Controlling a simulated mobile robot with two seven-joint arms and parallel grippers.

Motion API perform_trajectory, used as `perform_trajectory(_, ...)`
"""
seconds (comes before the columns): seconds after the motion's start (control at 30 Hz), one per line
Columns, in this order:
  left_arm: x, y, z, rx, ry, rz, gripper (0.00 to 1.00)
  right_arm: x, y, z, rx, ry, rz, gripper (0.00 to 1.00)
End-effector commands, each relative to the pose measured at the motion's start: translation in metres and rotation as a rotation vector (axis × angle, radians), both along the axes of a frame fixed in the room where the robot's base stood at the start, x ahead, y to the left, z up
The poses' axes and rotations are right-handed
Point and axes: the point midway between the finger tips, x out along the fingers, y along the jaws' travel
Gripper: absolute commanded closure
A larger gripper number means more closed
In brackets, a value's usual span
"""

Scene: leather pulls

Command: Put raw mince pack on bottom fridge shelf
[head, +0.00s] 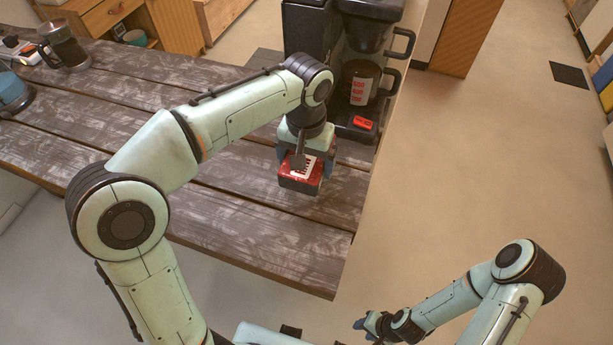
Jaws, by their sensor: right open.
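The raw mince pack (311,187), a small red and black pack with a white label, is near the right end of the wooden table. My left gripper (303,163) is right over it, pointing down, with blue fingers at its left and right sides. The gripper hides the pack's far part, and I cannot tell if the fingers press on it or if it is lifted. My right gripper (366,326) is low at the bottom, off the table's front edge, open and empty, far from the pack. No fridge or fridge shelf can be made out.
A black coffee machine (300,38) with a jug (361,82) stands just behind the pack. A French press (66,50) and a blue item (12,92) are at the far left of the wooden table (240,215). Open floor (480,170) lies to the right.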

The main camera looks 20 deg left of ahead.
Motion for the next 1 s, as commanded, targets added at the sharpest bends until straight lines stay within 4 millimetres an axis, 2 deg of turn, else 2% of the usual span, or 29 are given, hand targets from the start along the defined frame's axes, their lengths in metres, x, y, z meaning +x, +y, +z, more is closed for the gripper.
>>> perform_trajectory(0.23, 0.000, 0.000, -0.022, 0.000, -0.002, -0.001, 0.54, -0.004, 0.000, -0.005, 0.000, 0.003, 0.000, 0.60)
perform_trajectory(0.47, 0.000, 0.000, -0.054, 0.000, -0.002, 0.000, 0.54, -0.009, 0.000, -0.012, 0.000, 0.009, 0.000, 0.60)
perform_trajectory(0.9, 0.001, 0.000, -0.060, -0.001, -0.004, 0.000, 0.54, -0.011, 0.000, -0.014, 0.000, 0.011, 0.001, 0.60)
perform_trajectory(0.93, 0.001, 0.000, -0.061, 0.000, -0.002, 0.000, 0.02, -0.011, 0.000, -0.014, 0.000, 0.011, 0.001, 0.60)
perform_trajectory(1.0, 0.001, 0.000, -0.060, 0.000, -0.003, 0.000, 0.00, -0.010, 0.000, -0.013, 0.000, 0.011, 0.000, 0.60)
